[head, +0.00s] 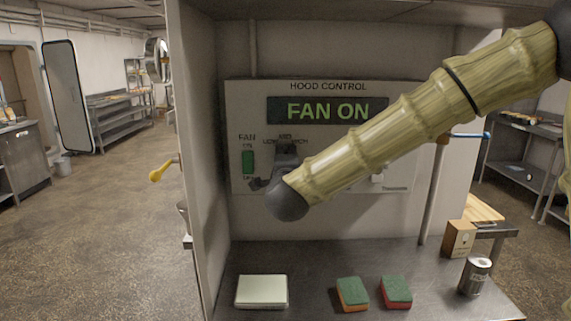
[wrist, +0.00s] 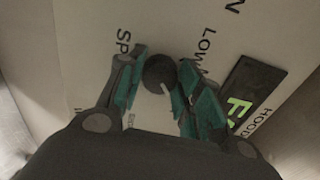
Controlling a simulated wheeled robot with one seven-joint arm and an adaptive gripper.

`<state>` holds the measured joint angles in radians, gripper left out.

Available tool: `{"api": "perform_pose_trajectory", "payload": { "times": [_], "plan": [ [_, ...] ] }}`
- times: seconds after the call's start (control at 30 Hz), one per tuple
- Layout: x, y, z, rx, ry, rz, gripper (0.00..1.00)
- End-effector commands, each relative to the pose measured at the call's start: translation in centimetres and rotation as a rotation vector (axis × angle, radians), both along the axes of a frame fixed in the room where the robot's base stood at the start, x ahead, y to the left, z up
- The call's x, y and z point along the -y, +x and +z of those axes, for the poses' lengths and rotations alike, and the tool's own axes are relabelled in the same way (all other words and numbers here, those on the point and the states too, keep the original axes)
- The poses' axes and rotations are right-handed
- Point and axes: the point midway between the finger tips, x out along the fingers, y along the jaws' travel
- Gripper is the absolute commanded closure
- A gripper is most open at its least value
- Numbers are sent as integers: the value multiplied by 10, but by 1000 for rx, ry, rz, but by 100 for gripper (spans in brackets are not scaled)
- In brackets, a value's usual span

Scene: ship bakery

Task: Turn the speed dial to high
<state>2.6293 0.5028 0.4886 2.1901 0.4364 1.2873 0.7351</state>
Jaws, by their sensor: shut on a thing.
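The hood control panel (head: 330,180) is upright on the back wall in the head view. Its lit display (head: 329,110) reads FAN ON. In the wrist view, the speed dial (wrist: 159,70) is a dark round knob between my teal finger pads. My gripper (wrist: 160,82) is shut on the dial, one finger on each side. In the head view, my arm hides the dial and most of my gripper. Parts of the LOW, MED and HIGH labels show above it. I cannot tell which setting the dial points to.
A green fan switch (head: 248,161) sits left of the dial. Below, the metal counter (head: 320,265) holds a pale box (head: 262,291), two sponges (head: 352,294) (head: 396,292) and a can (head: 475,276). A side wall (head: 198,130) bounds the left.

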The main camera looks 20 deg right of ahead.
Motion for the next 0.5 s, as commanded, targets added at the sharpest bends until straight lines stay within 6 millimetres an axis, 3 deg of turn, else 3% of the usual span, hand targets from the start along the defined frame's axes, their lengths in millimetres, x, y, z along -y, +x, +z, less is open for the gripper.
{"api": "perform_pose_trajectory", "payload": {
  "times": [0.37, 0.4, 0.5],
  "plan": [
    [0, 0, -2, -3, 4, -1, 89],
    [0, 0, -2, -3, 4, -1, 60],
    [0, 0, -2, -2, 4, -1, 42]
  ]
}}
